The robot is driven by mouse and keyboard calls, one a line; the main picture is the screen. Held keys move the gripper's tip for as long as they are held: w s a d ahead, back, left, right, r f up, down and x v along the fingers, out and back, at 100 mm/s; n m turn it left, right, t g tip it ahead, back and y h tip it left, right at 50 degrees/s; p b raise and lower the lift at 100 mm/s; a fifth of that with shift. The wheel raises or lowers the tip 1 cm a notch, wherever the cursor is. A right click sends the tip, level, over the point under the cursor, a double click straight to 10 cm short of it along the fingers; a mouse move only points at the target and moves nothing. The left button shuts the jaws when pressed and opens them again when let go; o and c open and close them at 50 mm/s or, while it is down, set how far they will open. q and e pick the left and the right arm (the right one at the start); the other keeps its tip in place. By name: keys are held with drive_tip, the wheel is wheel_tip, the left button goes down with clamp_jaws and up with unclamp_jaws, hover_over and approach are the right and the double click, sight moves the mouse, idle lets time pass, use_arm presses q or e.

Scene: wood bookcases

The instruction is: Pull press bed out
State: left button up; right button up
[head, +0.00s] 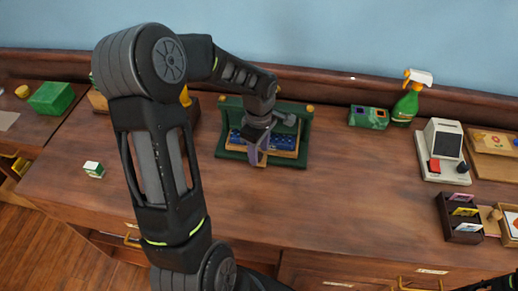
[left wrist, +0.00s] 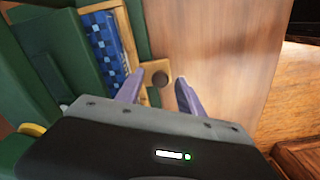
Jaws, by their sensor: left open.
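The green press (head: 305,160) with yellow corner knobs stands on the wooden counter near the back. Its bed, a wooden-rimmed tray with a blue checked surface (head: 287,147), sits in the press frame. My left gripper (head: 260,158) is at the front of the press. My arm hides part of the press.
A green spray bottle (head: 406,102) and a green box (head: 369,117) stand right of the press, with a white card machine (head: 443,145) and a dark card holder (head: 462,217) farther right. A small white-green box (head: 93,169) lies left. The counter in front of the press is clear.

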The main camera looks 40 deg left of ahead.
use_arm(q)
drive_tip(key=shift+c, duration=0.6)
clamp_jaws()
idle(0.9)
